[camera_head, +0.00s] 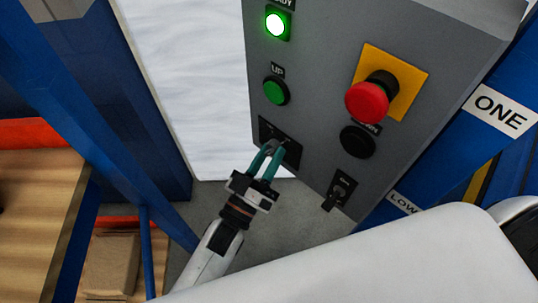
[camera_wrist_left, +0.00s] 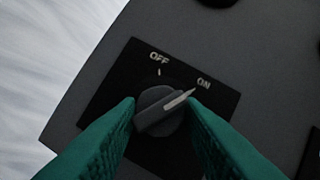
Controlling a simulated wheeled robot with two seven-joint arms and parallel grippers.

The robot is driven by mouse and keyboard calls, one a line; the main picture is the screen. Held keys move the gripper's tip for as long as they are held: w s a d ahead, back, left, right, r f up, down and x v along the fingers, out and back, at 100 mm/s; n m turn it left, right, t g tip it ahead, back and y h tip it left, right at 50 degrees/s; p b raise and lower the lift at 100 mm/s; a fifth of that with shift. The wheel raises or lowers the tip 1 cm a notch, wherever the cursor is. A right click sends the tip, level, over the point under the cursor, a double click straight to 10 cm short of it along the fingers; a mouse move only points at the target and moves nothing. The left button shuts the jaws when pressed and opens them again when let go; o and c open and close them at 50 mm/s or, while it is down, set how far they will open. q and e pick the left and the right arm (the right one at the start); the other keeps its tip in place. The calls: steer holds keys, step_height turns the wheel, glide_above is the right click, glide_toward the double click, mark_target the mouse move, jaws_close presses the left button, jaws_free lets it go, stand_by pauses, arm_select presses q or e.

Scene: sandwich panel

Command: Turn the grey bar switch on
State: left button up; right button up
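The grey bar switch (camera_wrist_left: 158,112) is a round knob with a raised bar and a white pointer line, on a black plate (camera_wrist_left: 112,88) marked OFF and ON. Its pointer is turned toward the ON mark. In the head view the switch's black plate (camera_head: 293,153) is low on the panel's left part, and the knob is mostly hidden by my fingers. My left gripper (camera_head: 275,146) has its teal fingers on either side of the knob. In the wrist view its fingertips (camera_wrist_left: 162,104) stand apart, close to the knob; firm contact cannot be told. My right gripper is not in view.
The grey panel (camera_head: 320,85) also carries a lit green lamp (camera_head: 276,23), a green button (camera_head: 276,91), a red emergency button (camera_head: 368,101), a black button (camera_head: 357,141) and a small lower switch (camera_head: 341,191). Blue posts (camera_head: 95,110) stand at left, beside a wooden surface (camera_head: 35,200).

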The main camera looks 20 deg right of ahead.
arm_select(q)
steer(key=o, duration=0.4)
steer(key=b+v, duration=0.2)
steer(key=v, duration=1)
stand_by(0.3)
